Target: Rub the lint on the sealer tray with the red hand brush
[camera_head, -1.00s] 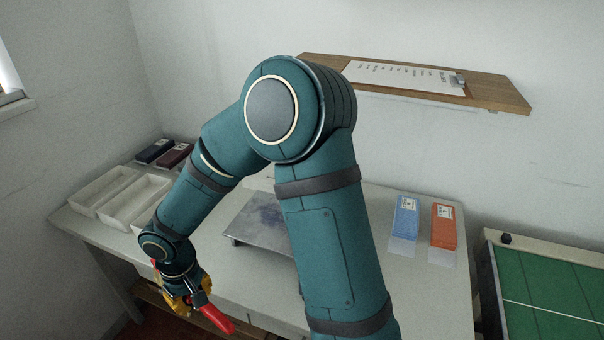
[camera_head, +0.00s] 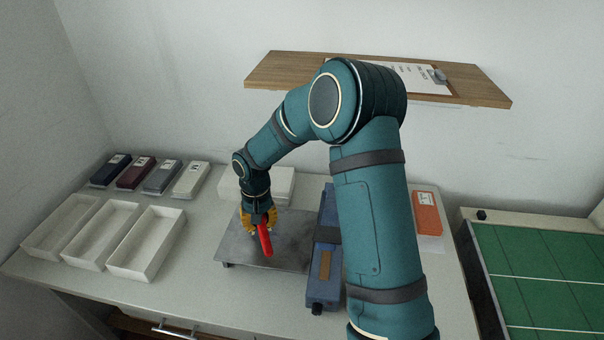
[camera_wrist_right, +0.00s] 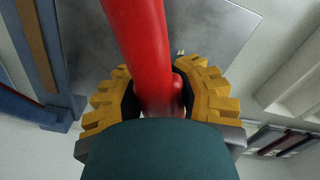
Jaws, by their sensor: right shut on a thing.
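The sealer tray (camera_head: 238,247) is a flat grey metal plate on the table. It also shows in the right wrist view (camera_wrist_right: 215,25). The red hand brush (camera_head: 265,240) is in my right gripper (camera_head: 259,217), whose yellow fingers are shut around its red handle (camera_wrist_right: 140,40) in the right wrist view. The brush is over the middle of the tray; I cannot tell whether it touches the surface. A small speck (camera_wrist_right: 181,52) lies near the fingers. My left gripper is not in view.
A blue sealer (camera_head: 325,265) stands right of the tray, partly behind my arm. Several white bins (camera_head: 148,243) stand at left, with several coloured boxes (camera_head: 135,173) behind. An orange box (camera_head: 427,212) is at right. A wooden shelf (camera_head: 290,72) is above. A green board (camera_head: 540,270) is far right.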

